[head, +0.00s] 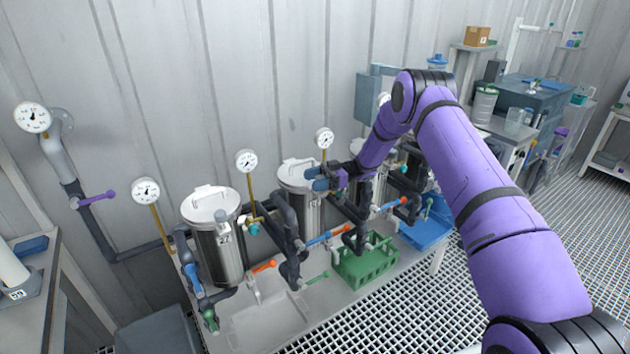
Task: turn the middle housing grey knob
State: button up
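Steel housings with pale lids stand in a row on the bench. A third housing (380,188) is partly covered by my arm. My gripper (314,179) has bluish fingertips and is in front of the right side of the middle housing's lid in the picture. I cannot tell whether it touches anything or how far its fingers are apart. I cannot make out the grey knob; my gripper may hide it.
Dark pipes with orange, blue and green valve handles (265,266) run between the housings. Round gauges (246,161) stand on brass stems behind them. A green crate (366,268) and a blue tray (428,236) sit at the front. Grated floor (400,315) is clear.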

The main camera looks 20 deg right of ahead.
jog(key=w+d, duration=0.1)
jog(key=d, duration=0.9)
jog(key=shift+w+d, duration=0.2)
jog(key=shift+d, duration=0.2)
dwell(0.9)
